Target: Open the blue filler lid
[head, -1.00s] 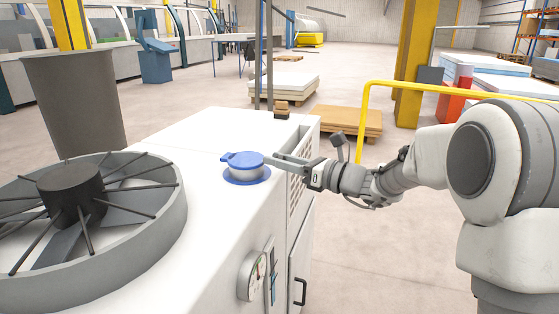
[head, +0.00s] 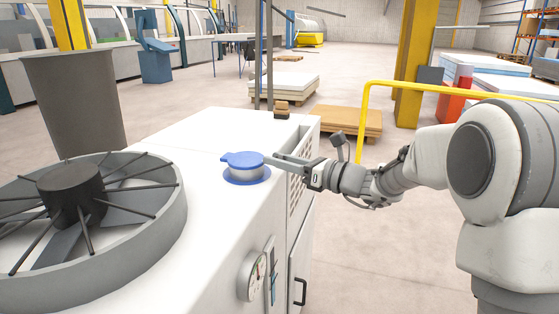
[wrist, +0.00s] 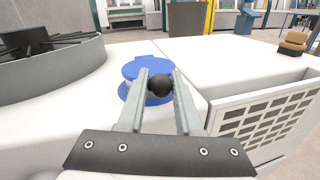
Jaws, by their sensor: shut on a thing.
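The blue filler lid (head: 242,159) sits on its light grey neck on top of the white machine cabinet, with a blue ring around the base. In the wrist view the lid (wrist: 148,67) lies just beyond my fingertips and looks down on its neck. A round black knob (wrist: 160,85) at the lid's near edge is between my fingers. My gripper (head: 270,160) reaches in from the right, low over the cabinet top, and is shut on this knob; its fingertips also show in the wrist view (wrist: 160,78). The knob is too small to make out in the head view.
A large round fan housing (head: 170,210) with dark spokes stands left of the lid. A grey bin-like cylinder (head: 75,100) is behind it. The cabinet's vented side (wrist: 265,115) drops away at the right. A yellow rail (head: 440,88) runs behind my arm.

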